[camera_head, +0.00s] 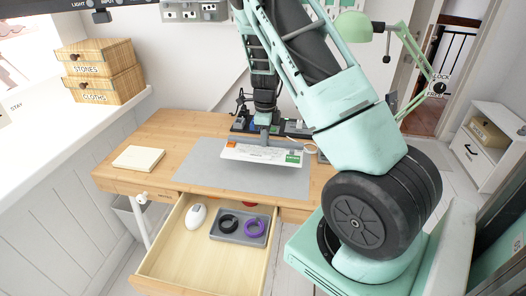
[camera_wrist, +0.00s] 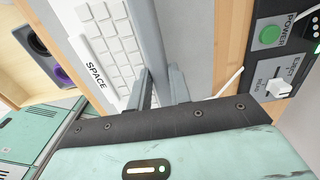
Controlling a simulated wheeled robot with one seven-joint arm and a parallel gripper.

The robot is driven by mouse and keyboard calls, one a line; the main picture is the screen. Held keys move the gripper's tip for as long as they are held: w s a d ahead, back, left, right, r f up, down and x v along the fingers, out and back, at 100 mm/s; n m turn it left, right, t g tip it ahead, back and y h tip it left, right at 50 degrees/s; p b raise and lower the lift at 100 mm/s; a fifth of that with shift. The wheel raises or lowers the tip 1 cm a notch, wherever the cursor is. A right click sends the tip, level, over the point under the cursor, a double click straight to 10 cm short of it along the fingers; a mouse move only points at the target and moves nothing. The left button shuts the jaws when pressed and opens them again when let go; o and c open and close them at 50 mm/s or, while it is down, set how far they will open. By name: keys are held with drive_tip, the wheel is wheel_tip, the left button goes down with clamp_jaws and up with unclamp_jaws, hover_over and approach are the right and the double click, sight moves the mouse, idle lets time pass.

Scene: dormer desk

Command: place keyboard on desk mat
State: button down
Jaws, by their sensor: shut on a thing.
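The white keyboard (camera_head: 240,153) with a green key patch at its right end is over the desk mat in the head view. My gripper (camera_head: 266,140) comes down from above and is shut on the keyboard's far long edge. The grey desk mat (camera_head: 205,175) lies flat on the wooden desk. The keyboard seems tilted and a little above the mat; any contact cannot be told. In the wrist view the keyboard (camera_wrist: 107,42) shows its SPACE key, and the gripper fingers (camera_wrist: 160,90) are at its edge. Part of the mat (camera_wrist: 198,40) shows beside it.
An open drawer (camera_head: 165,255) below the mat holds a white mouse (camera_head: 196,215) and a grey tray (camera_head: 238,238) with black and purple rings. A cream notebook (camera_head: 138,158) lies on the desk's left. A dark control panel (camera_wrist: 278,65) stands at the back of the desk.

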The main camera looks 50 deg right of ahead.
sight(265, 149)
drive_tip(key=shift+f, duration=2.5)
drive_tip(key=shift+f, duration=0.2)
drive_tip(key=c, duration=1.3)
unclamp_jaws()
